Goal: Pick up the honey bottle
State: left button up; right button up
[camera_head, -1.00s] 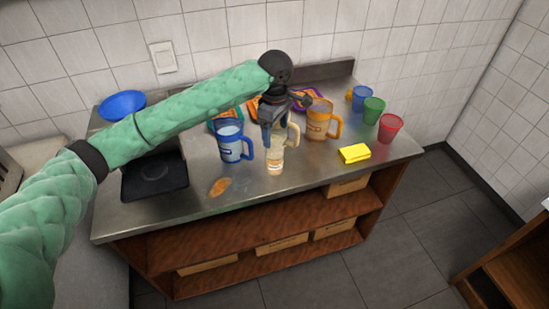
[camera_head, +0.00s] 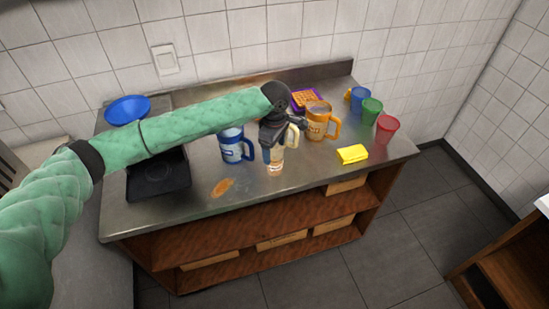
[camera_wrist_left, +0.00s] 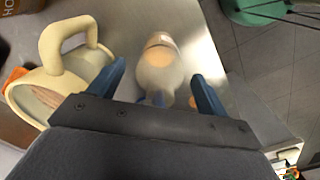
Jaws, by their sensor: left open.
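The honey bottle (camera_head: 275,167) stands upright near the front middle of the metal counter, pale with an amber band low on it. Its upper part is hidden behind my left gripper (camera_head: 272,143) in the head view. In the left wrist view the bottle (camera_wrist_left: 160,62) lies between the two blue fingers of my left gripper (camera_wrist_left: 158,75). The fingers are open, with a visible gap on each side of the bottle. My right gripper is in neither view.
A cream mug (camera_wrist_left: 75,75) stands close beside the bottle. A blue mug (camera_head: 232,147) is left, an orange mug (camera_head: 318,122) right. A yellow sponge (camera_head: 352,154), a red cup (camera_head: 387,129) and a green cup (camera_head: 372,110) are further right. A brown smear (camera_head: 222,188) marks the front.

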pick_arm(q)
jog(key=shift+f, duration=0.2)
jog(key=c, duration=1.5)
